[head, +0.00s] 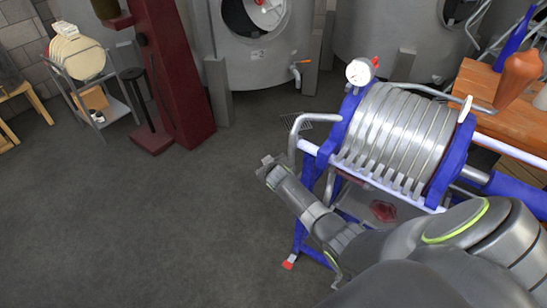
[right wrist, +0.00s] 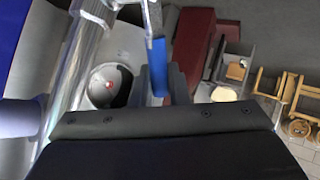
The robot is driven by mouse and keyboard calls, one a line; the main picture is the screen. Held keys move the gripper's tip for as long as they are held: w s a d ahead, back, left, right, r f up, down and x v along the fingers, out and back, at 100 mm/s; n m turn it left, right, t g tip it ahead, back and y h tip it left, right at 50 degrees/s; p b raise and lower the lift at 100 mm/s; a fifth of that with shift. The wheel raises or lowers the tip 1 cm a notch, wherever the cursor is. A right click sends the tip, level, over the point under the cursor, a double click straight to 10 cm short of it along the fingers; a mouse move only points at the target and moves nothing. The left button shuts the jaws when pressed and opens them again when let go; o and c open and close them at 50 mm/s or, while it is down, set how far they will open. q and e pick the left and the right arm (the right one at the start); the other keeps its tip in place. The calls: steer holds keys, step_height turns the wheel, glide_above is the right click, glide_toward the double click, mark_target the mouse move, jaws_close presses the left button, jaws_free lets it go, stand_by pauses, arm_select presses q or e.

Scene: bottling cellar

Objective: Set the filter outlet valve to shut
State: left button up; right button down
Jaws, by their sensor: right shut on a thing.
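The filter press (head: 385,140) stands at the right of the head view, with a blue frame and a stack of grey plates. My right gripper (head: 268,168) is at the left side of the press, near its bent grey pipe. In the right wrist view my right gripper (right wrist: 158,88) is shut on a blue lever handle (right wrist: 158,62), which appears to be the filter outlet valve's handle. A shiny pipe (right wrist: 82,55) runs beside it. The valve body is mostly hidden, and the handle cannot be made out in the head view. My left gripper is out of view.
Steel tanks (head: 262,60) stand at the back, one with an orange-handled tap (head: 297,70). A dark red column (head: 172,75) and a cart (head: 95,85) are at the left. A wooden table (head: 490,105) is behind the press. The floor at the left is clear.

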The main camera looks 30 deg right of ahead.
steer(key=shift+w+a+f+n+g, duration=0.25)
steer(key=shift+w+f+n+g, duration=0.2)
steer(key=shift+g, duration=0.45)
steer(key=shift+w+a+f+n+g+h+b, duration=0.15)
steer(key=shift+f+n+g+h+b, duration=0.3)
steer(key=shift+f+g+b, duration=0.85)
steer(key=shift+w+f+n+g+h+b, duration=0.35)
steer(key=shift+g+b, duration=0.5)
steer(key=shift+b, duration=1.15)
steer(key=shift+w+a+f+n+g+h+b, duration=0.1)
steer(key=shift+f+n+g+h+b, duration=0.35)
steer(key=shift+f+g+b, duration=0.9)
steer(key=shift+r+t+b, duration=0.3)
steer(key=shift+r, duration=0.15)
steer(key=c, duration=1.5)
jaws_free()
steer(key=shift+w, duration=0.1)
steer(key=shift+o, duration=0.2)
steer(key=shift+r, duration=0.15)
